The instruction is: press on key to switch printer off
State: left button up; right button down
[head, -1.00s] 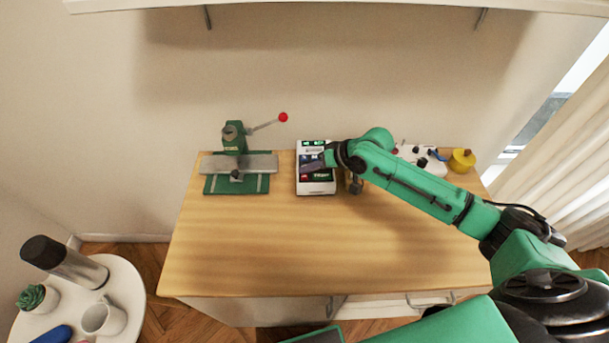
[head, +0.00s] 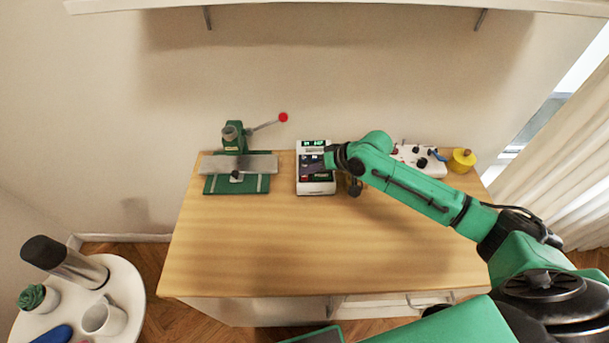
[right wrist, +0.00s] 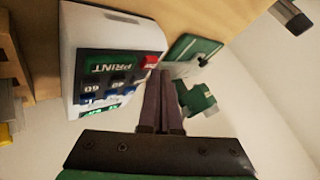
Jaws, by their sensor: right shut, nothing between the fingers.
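The printer (head: 317,188) is a small white device with a dark panel and lit green displays at the back of the table. In the right wrist view the printer (right wrist: 112,28) shows a green PRINT key (right wrist: 108,67), several blue keys and a red key (right wrist: 150,62) at the panel's corner. My right gripper (head: 306,166) is over the printer's panel, shut and empty. In the right wrist view its fingertips (right wrist: 161,76) are close beside the red key; I cannot tell whether they touch it. In the head view the fingers hide part of the panel. My left gripper is not in view.
A green press (head: 236,183) with a red-knobbed lever stands left of the printer. A white box with dark knobs (head: 424,166) and a yellow spool (head: 462,159) are to its right. The wooden table (head: 300,250) is clear in front.

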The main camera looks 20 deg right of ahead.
aim_at(308, 178)
jog(key=shift+f, duration=0.45)
dwell(0.4)
dwell(0.3)
jog(key=shift+r+p, duration=0.85)
jog(key=shift+p, duration=0.05)
jog(key=shift+r, duration=0.1)
notch_tip(308, 178, up, 5)
jog(key=p, duration=0.5)
